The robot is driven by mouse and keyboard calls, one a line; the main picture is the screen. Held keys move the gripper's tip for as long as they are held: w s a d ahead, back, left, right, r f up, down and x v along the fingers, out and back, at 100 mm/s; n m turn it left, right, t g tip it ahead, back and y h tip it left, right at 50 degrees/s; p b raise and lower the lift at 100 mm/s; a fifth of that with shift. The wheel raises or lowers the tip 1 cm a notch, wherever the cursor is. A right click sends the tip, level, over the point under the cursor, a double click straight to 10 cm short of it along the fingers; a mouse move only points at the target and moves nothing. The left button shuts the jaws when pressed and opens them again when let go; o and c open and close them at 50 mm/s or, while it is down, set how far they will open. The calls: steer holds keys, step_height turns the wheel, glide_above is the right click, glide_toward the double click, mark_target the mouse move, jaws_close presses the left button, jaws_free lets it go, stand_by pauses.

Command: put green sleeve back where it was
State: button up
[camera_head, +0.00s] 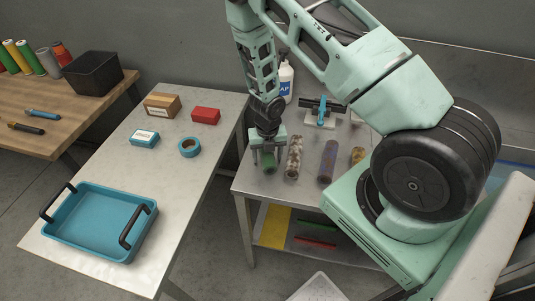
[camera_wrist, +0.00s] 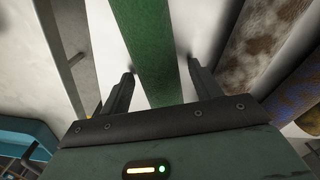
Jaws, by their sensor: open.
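The green sleeve (camera_head: 270,164) lies on the grey metal table (camera_head: 246,184), near its front left corner. It also shows in the wrist view as a long green cylinder (camera_wrist: 150,42). My gripper (camera_head: 264,152) is over the sleeve, pointing down. In the wrist view the fingers (camera_wrist: 160,70) are apart, one on each side of the sleeve, with pale gaps between them and it. I cannot tell how far down the fingers reach around it. The sleeve's rear part is hidden behind my gripper in the head view.
A brown-and-white mottled sleeve (camera_head: 294,157) lies close to the right, then a bluish-brown one (camera_head: 327,162). A blue clamp-like fixture (camera_head: 322,110) and white bottle (camera_head: 286,82) stand behind. A blue tray (camera_head: 92,228) is on the left table. Upright rolls (camera_head: 45,60) stand far left.

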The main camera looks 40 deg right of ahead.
steer(key=shift+r, duration=0.15)
step_height(320, 180, up, 12)
steer(key=p, duration=0.3)
steer(key=a+r+m+t, duration=0.4)
steer(key=a+r+m, duration=0.8)
steer(key=a+r, duration=0.3)
steer(key=s+a+r+m+g, duration=0.1)
steer(key=s+a+r+m, duration=0.1)
steer(key=s, duration=0.5)
steer(key=s+a+r+m+g, duration=0.1)
steer(key=s+a+r+m, duration=0.2)
steer(key=s+m, duration=0.2)
steer(key=s+a+r+m+g, duration=0.2)
steer(key=s+a+r+m, duration=0.1)
steer(key=s, duration=0.7)
steer(key=shift+s+a+r+y, duration=0.15)
steer(key=shift+s+a+y, duration=0.1)
steer(key=shift+y, duration=0.05)
